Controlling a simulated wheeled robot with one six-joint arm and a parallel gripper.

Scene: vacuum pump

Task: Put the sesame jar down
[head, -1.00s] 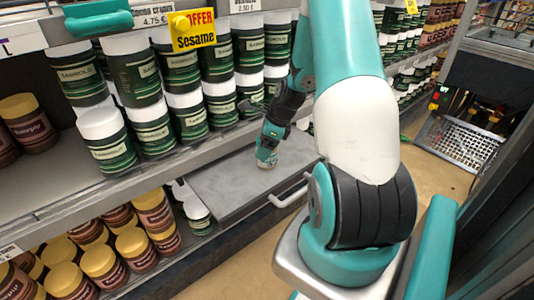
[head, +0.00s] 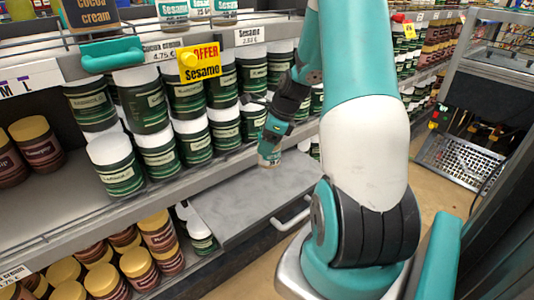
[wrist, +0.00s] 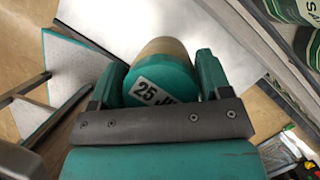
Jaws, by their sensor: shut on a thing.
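My gripper (wrist: 160,82) is shut on a jar, the sesame jar (wrist: 165,78), with a teal lid marked "25 JU" and a tan side in the wrist view. Its label is not readable there. In the head view the jar (head: 268,160) hangs below my gripper (head: 270,149), small and partly covered by the fingers. It appears above the back part of a grey pull-out shelf (head: 240,205). I cannot tell the gap under it.
Dark green-labelled jars with white lids (head: 120,165) stand in rows behind and left of the grey shelf. Its handle (head: 291,215) is at the front. White Sesame jars (head: 198,10) stand on the upper shelf. The grey shelf's top is bare.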

